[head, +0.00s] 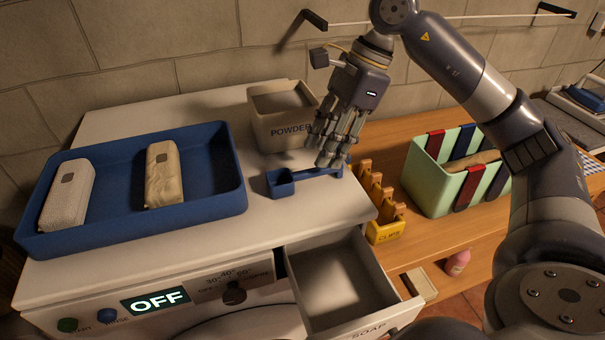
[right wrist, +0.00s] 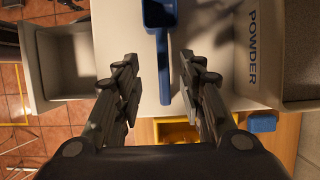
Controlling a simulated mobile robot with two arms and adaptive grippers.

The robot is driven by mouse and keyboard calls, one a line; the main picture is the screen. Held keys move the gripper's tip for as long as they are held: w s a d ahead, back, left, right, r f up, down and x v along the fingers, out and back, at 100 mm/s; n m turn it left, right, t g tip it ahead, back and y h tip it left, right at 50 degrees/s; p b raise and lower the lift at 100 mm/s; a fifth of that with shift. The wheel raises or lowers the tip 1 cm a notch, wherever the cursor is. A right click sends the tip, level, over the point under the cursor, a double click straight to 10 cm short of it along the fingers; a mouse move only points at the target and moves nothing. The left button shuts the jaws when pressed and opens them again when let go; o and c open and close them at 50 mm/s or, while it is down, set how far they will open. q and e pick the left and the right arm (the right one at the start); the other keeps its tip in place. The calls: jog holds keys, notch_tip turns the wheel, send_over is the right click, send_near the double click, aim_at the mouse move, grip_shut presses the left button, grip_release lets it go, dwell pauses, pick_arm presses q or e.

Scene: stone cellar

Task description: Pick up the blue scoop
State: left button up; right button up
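The blue scoop (head: 284,182) lies on top of the white washing machine, in front of the powder box, its handle pointing right. My right gripper (head: 332,155) is above the handle end in the head view. In the right wrist view the scoop's handle (right wrist: 162,75) runs between the two open fingers (right wrist: 158,80), with a gap on each side. The scoop's bowl is cut off at the top edge of that view. Whether the fingers are level with the handle is hard to tell. My left gripper is not in view.
The powder box (head: 285,132) stands close behind the scoop. A blue tray (head: 215,195) with two wrapped bars is at left. The soap drawer (head: 335,285) is pulled out in front. Yellow clip holder (head: 385,232) and mint basket (head: 430,180) stand at right.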

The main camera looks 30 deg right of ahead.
aim_at(313, 170)
jog(key=p+x, duration=0.2)
jog(key=x, duration=0.2)
jog(key=shift+w+a+f, duration=0.1)
jog(key=shift+w+f, duration=0.1)
jog(key=shift+w, duration=0.05)
jog(key=shift+a+f, duration=0.15)
jog(key=shift+f, duration=0.25)
pick_arm(q)
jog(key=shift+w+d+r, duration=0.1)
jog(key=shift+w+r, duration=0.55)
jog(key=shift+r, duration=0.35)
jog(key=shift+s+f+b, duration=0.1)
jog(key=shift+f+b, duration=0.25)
jog(key=shift+b, duration=0.05)
pick_arm(e)
jog(key=shift+f, duration=0.25)
jog(key=shift+c, duration=0.3)
grip_shut()
